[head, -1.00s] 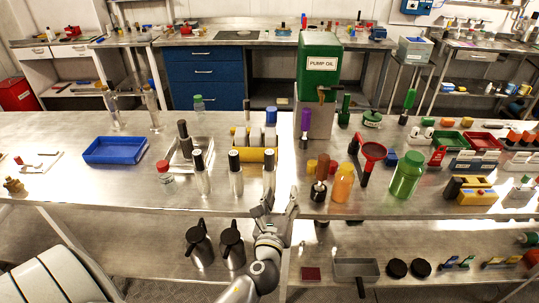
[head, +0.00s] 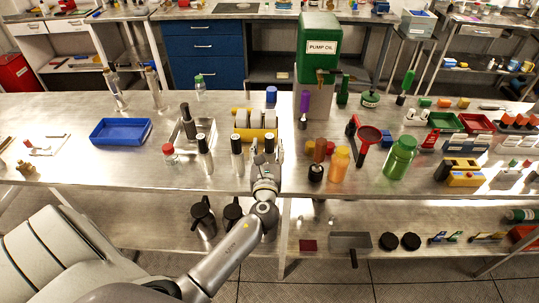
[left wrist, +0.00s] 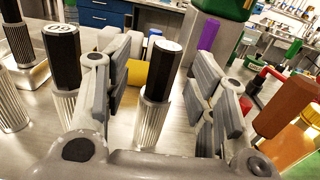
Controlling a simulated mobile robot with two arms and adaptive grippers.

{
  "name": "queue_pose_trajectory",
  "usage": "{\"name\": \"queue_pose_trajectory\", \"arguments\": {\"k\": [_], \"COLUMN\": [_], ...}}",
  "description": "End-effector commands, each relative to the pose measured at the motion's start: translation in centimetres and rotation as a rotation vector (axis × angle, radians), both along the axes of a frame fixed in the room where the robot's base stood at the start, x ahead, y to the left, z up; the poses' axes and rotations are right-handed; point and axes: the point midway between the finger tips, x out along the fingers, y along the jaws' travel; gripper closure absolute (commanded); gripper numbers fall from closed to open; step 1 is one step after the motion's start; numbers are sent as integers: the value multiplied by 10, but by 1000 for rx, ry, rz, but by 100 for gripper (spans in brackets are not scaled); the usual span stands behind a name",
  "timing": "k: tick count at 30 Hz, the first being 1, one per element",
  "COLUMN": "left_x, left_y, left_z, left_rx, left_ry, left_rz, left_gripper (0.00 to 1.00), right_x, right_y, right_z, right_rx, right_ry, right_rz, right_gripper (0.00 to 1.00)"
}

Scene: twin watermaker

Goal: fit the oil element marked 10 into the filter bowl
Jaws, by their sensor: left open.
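Slim ribbed metal elements with black caps stand on the table: one at the left (head: 205,155), one in the middle (head: 237,156) and one at the right (head: 269,144). My left gripper (head: 267,165) is open at the right one. In the left wrist view, an element (left wrist: 154,112) stands upright between the spread fingers, with gaps on both sides; its cap mark is unreadable. I cannot tell which thing is the filter bowl. My right gripper is out of view.
A metal tray (head: 178,146) and a blue tray (head: 120,131) lie to the left.

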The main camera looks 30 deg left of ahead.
Motion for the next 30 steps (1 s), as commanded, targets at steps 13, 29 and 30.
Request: {"name": "queue_pose_trajectory", "arguments": {"k": [13,29,30], "left_x": [39,39,39], "left_y": [18,18,18], "left_z": [8,7,7], "left_rx": [0,0,0], "left_ry": [-1,-1,-1], "left_rz": [1,0,0], "left_gripper": [48,91,96], "right_x": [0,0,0], "right_y": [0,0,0], "right_z": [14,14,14], "right_rx": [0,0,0], "right_ry": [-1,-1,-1], "right_rz": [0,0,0], "right_gripper": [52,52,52]}}
